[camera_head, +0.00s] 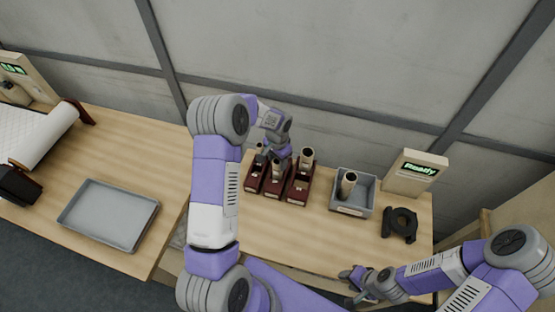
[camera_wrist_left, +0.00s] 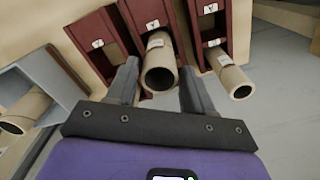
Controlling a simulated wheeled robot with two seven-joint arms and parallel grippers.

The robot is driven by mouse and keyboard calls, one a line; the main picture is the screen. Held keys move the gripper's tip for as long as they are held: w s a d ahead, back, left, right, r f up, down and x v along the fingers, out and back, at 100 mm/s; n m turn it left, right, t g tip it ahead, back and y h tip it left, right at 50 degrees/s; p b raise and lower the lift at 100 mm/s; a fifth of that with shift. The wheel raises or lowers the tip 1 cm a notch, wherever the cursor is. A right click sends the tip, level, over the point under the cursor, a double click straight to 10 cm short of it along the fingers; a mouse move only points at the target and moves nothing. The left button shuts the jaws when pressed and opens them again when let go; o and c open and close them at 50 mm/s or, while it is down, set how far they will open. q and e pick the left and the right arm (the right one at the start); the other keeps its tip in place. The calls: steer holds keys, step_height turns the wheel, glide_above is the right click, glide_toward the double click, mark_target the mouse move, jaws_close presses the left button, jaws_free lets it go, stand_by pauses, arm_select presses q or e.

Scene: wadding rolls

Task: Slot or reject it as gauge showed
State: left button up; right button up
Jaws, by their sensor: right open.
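Cardboard-coloured rolls stand in the dark red slotted holders (camera_head: 300,190); one roll (camera_head: 307,157) is in the right-hand holder and another (camera_head: 277,168) is just in front of my left gripper (camera_head: 277,154). In the left wrist view, a labelled roll (camera_wrist_left: 158,72) lies between the two spread fingers of that gripper (camera_wrist_left: 160,85), with slim gaps at its sides. A second roll (camera_wrist_left: 235,82) is to the right there. The gauge (camera_head: 400,224) is a black ring beside a panel (camera_head: 420,170) reading "Ready". My right gripper (camera_head: 355,284) is open near the table's front edge.
A grey bin (camera_head: 367,206) holding one roll (camera_head: 348,184) stands between the holders and the gauge. On the left table are an empty grey tray (camera_head: 88,222) and a white wadding sheet (camera_head: 35,132). The tabletop in front of the holders is clear.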

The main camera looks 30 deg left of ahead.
arm_select(q)
steer(key=o, duration=0.3)
steer(key=shift+r, duration=0.1)
step_height(320, 180, up, 7)
steer(key=shift+r, duration=0.2)
stand_by(0.3)
